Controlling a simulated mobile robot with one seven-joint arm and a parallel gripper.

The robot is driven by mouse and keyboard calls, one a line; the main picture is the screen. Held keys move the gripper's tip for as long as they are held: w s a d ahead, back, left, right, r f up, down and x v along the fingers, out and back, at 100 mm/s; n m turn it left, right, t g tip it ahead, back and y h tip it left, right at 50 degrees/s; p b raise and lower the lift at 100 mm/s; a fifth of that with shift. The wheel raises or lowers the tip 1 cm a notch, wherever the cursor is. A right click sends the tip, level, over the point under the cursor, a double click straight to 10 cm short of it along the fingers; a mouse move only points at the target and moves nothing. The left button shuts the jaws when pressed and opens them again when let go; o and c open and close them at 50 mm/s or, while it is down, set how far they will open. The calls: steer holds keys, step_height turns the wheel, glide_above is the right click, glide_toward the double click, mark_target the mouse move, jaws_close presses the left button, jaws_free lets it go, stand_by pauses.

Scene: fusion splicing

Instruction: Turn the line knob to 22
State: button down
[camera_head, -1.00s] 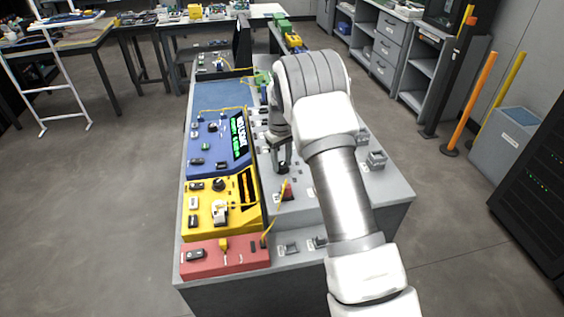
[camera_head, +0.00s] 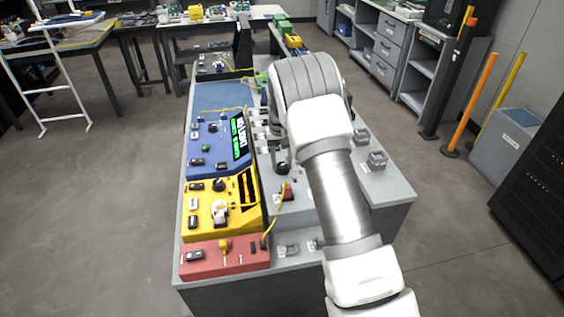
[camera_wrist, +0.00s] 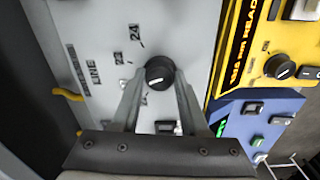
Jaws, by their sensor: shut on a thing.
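The line knob (camera_wrist: 160,72) is round and black, on a light grey panel lettered LINE, with 23 and 24 printed by it. A further label beside it is partly covered by a finger. A small pale mark shows on the knob's face; I cannot tell which number it points at. My gripper (camera_wrist: 159,80) has a finger on each side of the knob and is shut on it.
A yellow unit (camera_wrist: 248,55) with its own black knob and lit display stands beside the grey panel. A blue unit (camera_wrist: 240,108) adjoins it. In the head view a red unit (camera_head: 222,260) lies at the bench's near end, with a yellow cable (camera_head: 274,228) rising from it.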

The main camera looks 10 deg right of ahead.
mark_target(280, 165)
stand_by(0.3)
steer(key=shift+c, duration=2.1)
jaws_free()
steer(key=shift+r, duration=0.15)
step_height(280, 165, up, 17)
steer(key=shift+a+p, duration=0.25)
steer(key=shift+p, duration=0.1)
steer(key=shift+r, duration=0.1)
